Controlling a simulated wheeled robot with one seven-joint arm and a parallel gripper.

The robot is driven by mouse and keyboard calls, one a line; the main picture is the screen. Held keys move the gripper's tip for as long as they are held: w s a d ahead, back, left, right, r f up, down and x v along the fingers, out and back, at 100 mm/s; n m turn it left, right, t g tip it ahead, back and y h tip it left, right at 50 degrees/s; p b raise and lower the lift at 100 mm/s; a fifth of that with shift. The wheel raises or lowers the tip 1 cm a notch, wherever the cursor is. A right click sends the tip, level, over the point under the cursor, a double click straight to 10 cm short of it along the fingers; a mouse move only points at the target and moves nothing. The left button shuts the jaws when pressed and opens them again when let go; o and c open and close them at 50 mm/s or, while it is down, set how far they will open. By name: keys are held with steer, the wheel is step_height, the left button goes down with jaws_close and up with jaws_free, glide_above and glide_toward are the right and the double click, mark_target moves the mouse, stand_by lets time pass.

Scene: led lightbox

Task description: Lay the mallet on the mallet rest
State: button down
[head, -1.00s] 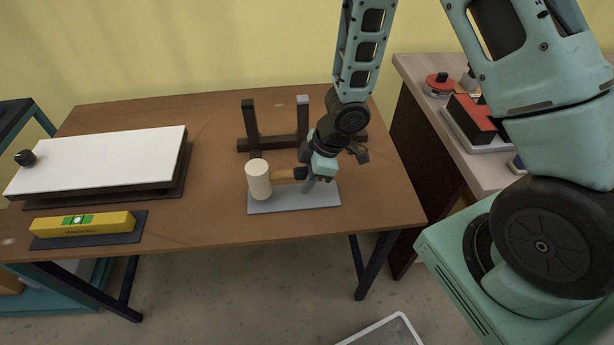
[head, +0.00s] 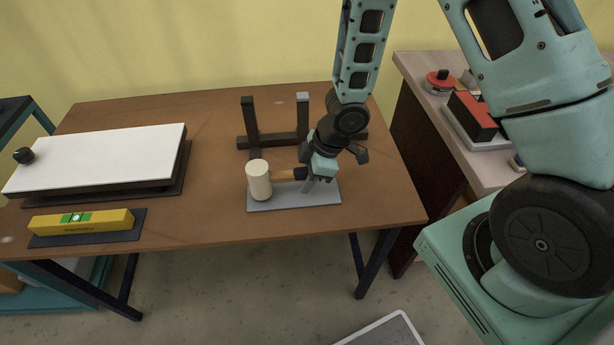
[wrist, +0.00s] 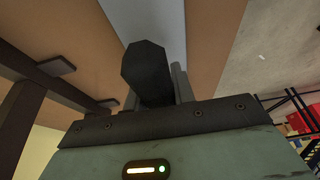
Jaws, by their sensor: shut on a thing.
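The mallet (head: 259,180) has a cream cylindrical head and a wooden handle with a dark grip. In the wrist view the dark handle end (wrist: 147,72) shows at my gripper, with the grey plate (wrist: 158,22) beyond.
A dark stand (head: 271,141) with two posts is close behind the rest. A white panel (head: 98,156) on a dark base and a yellow level (head: 82,222) on a dark mat lie left. A side table (head: 440,112) with red items stands right. The table between panel and rest is clear.

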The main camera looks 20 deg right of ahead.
steer(key=shift+f+b, duration=0.6)
steer(key=shift+f, duration=0.3)
steer(key=c, duration=1.1)
jaws_free()
steer(key=p+v, duration=1)
steer(key=v, duration=0.6)
steer(key=shift+a+r, duration=0.1)
steer(key=shift+s+d+r+p, duration=0.2)
steer(key=shift+d+r+p, duration=0.15)
steer(key=shift+r+p, duration=0.25)
